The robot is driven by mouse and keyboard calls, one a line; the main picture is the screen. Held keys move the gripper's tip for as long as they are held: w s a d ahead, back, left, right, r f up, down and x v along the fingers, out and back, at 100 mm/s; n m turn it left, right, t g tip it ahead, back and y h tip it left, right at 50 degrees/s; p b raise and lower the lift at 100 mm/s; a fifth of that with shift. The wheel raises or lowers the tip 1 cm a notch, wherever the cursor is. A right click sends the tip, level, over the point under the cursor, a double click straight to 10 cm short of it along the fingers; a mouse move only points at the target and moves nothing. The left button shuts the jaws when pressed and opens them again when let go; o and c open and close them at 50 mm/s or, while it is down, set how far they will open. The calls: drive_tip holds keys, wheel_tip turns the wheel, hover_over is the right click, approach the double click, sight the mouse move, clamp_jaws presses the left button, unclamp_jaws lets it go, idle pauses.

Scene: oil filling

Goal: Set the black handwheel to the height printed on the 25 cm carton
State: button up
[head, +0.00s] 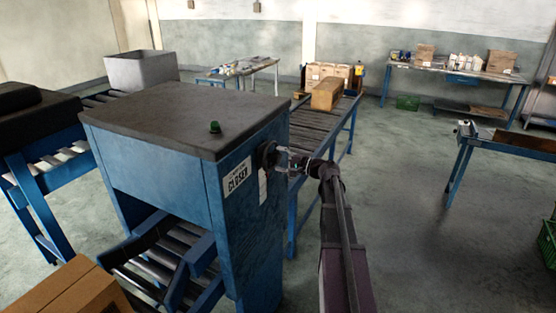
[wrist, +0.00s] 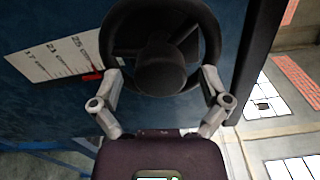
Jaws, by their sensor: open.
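The black handwheel (wrist: 160,62) fills the upper middle of the wrist view, with a dark hub and thick rim. In the head view it (head: 267,155) sits on the right side of the blue machine (head: 245,200). My gripper (wrist: 162,80) is open, its two fingers on either side of the wheel's lower rim; I cannot tell whether they touch it. It also shows in the head view (head: 284,160). A white scale plate (wrist: 62,52) with lines reading about 25, 21 and 17 is left of the wheel. A red pointer (wrist: 92,76) lies at its edge; its exact reading is unclear.
A brown carton (head: 326,94) lies on the roller conveyor (head: 312,125) behind the machine. Another carton (head: 72,290) is at the lower left; no printed sizes are legible. The floor (head: 410,190) to the right is clear.

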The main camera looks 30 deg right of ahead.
drive_tip(key=v, duration=1.1)
drive_tip(key=shift+s+d, duration=0.25)
drive_tip(key=shift+s, duration=0.1)
drive_tip(key=s+a+f+n+g+h, duration=0.1)
drive_tip(key=s+a+f+n+g, duration=0.25)
drive_tip(key=a, duration=0.65)
drive_tip(key=a+f+n+g+h, duration=0.1)
drive_tip(key=a+f+n+g, duration=0.1)
drive_tip(key=a+f+g, duration=0.6)
drive_tip(key=s+a+f+n+g+h, duration=0.1)
drive_tip(key=s+a+f+n+h, duration=0.2)
drive_tip(key=s+a, duration=0.3)
drive_tip(key=s+a+f+n+g+h, duration=0.1)
drive_tip(key=s+a+f+n+h, duration=0.2)
drive_tip(key=s+a+h, duration=0.3)
drive_tip(key=shift+s+a+f+n+g, duration=0.35)
drive_tip(key=shift+s+f, duration=0.1)
drive_tip(key=shift+f, duration=0.1)
